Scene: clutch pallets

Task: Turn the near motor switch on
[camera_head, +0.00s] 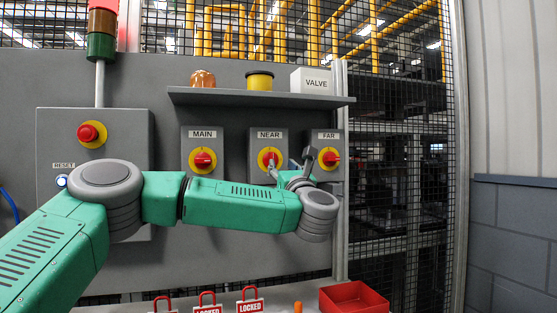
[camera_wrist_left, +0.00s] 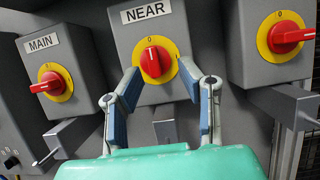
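The NEAR switch (camera_head: 268,157) is a grey box with a red knob on a yellow disc. In the left wrist view its red knob (camera_wrist_left: 156,62) stands roughly upright, pointing to the 0 mark at the top. My left gripper (camera_head: 289,162) is in front of the lower right of the NEAR box in the head view. In the left wrist view its two fingers (camera_wrist_left: 160,72) are spread apart, one on each side of the knob, with nothing between them. I cannot tell how far the tips are from the knob. My right gripper is in neither view.
The MAIN switch (camera_head: 202,159) and FAR switch (camera_head: 329,158) flank it, their red knobs lying about sideways. A shelf (camera_head: 260,97) with a VALVE box (camera_head: 312,81) hangs above. Red LOCKED padlocks (camera_head: 250,306) and a red tray (camera_head: 353,299) are below. A red button (camera_head: 88,133) is left.

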